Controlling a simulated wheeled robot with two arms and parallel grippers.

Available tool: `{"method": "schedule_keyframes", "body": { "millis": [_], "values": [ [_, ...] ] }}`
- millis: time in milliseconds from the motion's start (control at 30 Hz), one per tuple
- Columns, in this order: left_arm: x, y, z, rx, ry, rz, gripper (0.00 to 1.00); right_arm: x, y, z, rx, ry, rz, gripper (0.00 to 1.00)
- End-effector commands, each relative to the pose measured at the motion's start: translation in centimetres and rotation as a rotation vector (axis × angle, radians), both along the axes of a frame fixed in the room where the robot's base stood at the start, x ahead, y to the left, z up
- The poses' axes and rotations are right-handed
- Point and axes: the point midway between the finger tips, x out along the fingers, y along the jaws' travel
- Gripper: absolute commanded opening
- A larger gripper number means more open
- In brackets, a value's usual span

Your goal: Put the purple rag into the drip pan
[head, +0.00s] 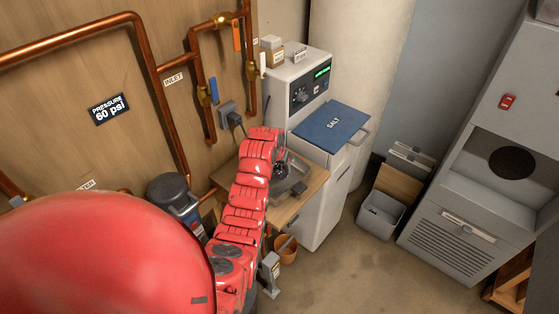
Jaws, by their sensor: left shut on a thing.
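The drip pan (297,188) looks like a shallow grey tray on a small wooden surface beside the white cabinet. My left arm reaches up across the picture and covers its left part. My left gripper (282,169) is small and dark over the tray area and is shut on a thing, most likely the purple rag. I see no purple cloth; the held thing is hidden by the gripper and wrist. I cannot tell whether it touches the pan. My right gripper is not in view.
The white cabinet (312,192) with a blue SALT lid (332,127) stands just right of the gripper. Copper pipes (160,100) run along the wooden wall at left. An orange-brown pot (286,249) and a grey bin (381,213) stand on the floor. Floor at front right is clear.

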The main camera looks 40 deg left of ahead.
Motion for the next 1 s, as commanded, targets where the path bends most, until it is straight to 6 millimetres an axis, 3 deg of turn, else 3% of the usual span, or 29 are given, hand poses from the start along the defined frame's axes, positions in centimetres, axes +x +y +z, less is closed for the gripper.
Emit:
{"method": "schedule_keyframes", "body": {
  "millis": [233,633,667,833,1000],
  "values": [
    [0.0,0.0,-2.1,0.000,-0.001,0.000,0.09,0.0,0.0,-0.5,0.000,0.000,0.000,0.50],
    [0.0,0.0,-2.5,0.001,-0.002,0.000,0.09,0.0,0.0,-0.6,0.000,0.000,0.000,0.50],
    [0.0,0.0,-2.5,0.001,-0.002,0.000,0.65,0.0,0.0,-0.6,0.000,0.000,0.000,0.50],
    [0.0,0.0,-2.5,0.001,-0.001,0.000,0.95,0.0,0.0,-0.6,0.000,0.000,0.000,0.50],
    [0.0,0.0,-2.5,0.000,-0.001,0.000,0.98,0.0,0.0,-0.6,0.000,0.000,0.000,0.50]
  ]
}}
